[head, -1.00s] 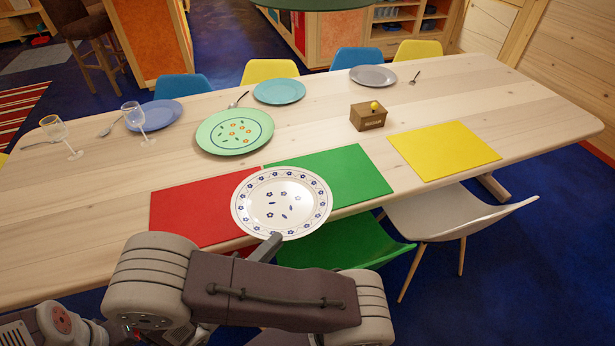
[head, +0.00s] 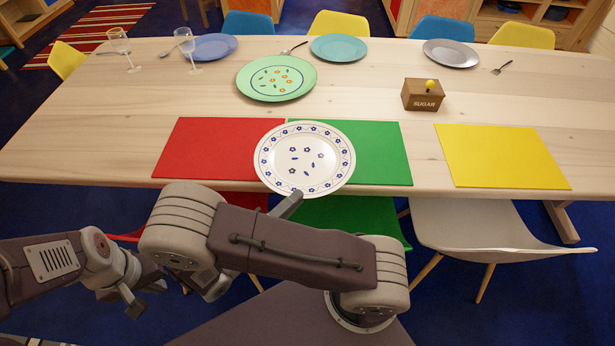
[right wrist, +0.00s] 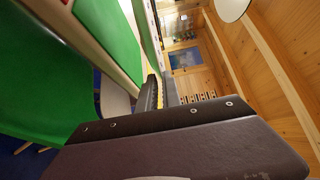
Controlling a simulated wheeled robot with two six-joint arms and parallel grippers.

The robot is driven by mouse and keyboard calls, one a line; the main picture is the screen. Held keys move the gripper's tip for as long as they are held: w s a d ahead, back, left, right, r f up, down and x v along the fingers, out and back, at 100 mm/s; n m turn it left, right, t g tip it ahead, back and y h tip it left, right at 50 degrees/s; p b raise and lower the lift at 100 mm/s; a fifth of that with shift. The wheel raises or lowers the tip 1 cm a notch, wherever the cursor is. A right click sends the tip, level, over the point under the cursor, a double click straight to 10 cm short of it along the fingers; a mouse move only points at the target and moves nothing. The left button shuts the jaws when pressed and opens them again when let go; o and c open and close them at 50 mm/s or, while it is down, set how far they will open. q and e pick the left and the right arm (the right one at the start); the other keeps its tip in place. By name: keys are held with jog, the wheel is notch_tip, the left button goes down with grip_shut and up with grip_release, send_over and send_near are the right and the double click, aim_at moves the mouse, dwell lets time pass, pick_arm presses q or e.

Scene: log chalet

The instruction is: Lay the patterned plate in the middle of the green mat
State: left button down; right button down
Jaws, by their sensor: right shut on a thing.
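The patterned plate (head: 305,158) is white with a blue flower rim. My right gripper (head: 288,204) is shut on its near edge and holds it face up, seemingly above the table. In the head view it covers the left part of the green mat (head: 385,155) and the right end of the red mat (head: 215,150). The green mat also shows in the right wrist view (right wrist: 108,35), beside a dark ribbed finger of my right gripper. My left gripper (head: 134,298) is low at the left, away from the table; its jaw opening is unclear.
A yellow mat (head: 505,157) lies to the right of the green one. A sugar box (head: 422,95) stands behind them. A green plate (head: 276,78), other plates and wine glasses (head: 125,48) stand further back. Chairs line the near edge, including a green one (head: 350,215).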

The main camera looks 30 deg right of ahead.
jog(key=w+d+f+b, duration=0.2)
jog(key=w+d+f, duration=0.4)
jog(key=f, duration=0.3)
jog(key=shift+w+f+b, duration=0.15)
jog(key=shift+w+b, duration=0.1)
jog(key=shift+b, duration=0.15)
jog(key=shift+f, duration=0.15)
jog(key=c, duration=1.5)
grip_release()
